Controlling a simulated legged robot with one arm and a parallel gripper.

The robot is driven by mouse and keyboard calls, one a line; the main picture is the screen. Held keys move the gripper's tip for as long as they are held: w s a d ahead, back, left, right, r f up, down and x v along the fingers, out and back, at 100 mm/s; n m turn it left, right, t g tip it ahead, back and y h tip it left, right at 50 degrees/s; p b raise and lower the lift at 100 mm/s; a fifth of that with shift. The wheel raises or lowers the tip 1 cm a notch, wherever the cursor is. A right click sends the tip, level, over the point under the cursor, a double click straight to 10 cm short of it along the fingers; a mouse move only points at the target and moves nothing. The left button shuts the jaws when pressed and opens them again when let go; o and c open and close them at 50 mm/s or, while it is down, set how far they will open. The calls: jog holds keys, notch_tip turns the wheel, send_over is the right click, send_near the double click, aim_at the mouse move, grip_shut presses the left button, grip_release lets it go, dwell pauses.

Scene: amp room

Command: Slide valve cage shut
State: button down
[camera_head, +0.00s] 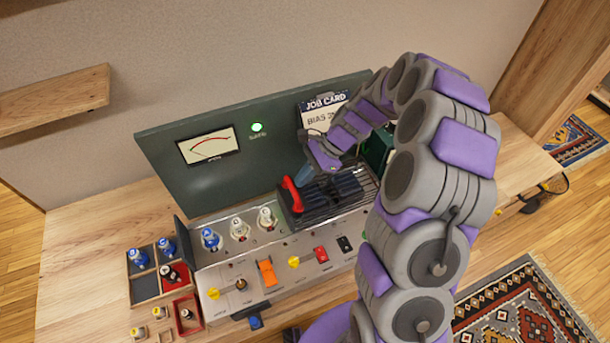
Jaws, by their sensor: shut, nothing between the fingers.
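The valve cage (362,192), a dark barred cover, sits over the right part of the amp's top deck. Its red handle (291,195) stands at the cage's left end. Left of it, a blue-topped valve (210,238) and two white valves (240,228) stand uncovered on the deck. My purple and grey arm arches in from the right. My gripper (305,174) is shut and empty, pointing down just behind and above the red handle. I cannot tell whether it touches the handle. My arm hides the amp's right end.
A green back panel with a meter (208,146) and a lit green lamp (257,127) stands behind the amp. A job card (322,112) leans there. Front controls include an orange switch (267,273). A parts tray (144,288) lies left. The bench's left end is clear.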

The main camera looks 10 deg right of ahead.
jog(key=s+a+p, duration=0.2)
jog(key=a+p, duration=0.1)
jog(key=a, duration=0.6)
jog(key=s+a+p, duration=0.3)
jog(key=a, duration=0.6)
jog(key=s+a+p, duration=0.2)
jog(key=a, duration=0.7)
jog(key=shift+s+a+p, duration=0.3)
jog(key=shift+p, duration=0.1)
jog(key=shift+r, duration=0.1)
jog(key=shift+w+d, duration=0.1)
jog(key=shift+d, duration=0.15)
jog(key=d+f+p+v, duration=0.1)
jog(key=p+v, duration=0.1)
jog(key=v, duration=1)
jog(key=shift+w+d+p, duration=0.2)
jog(key=shift+w+p, duration=0.1)
jog(key=shift+w, duration=0.1)
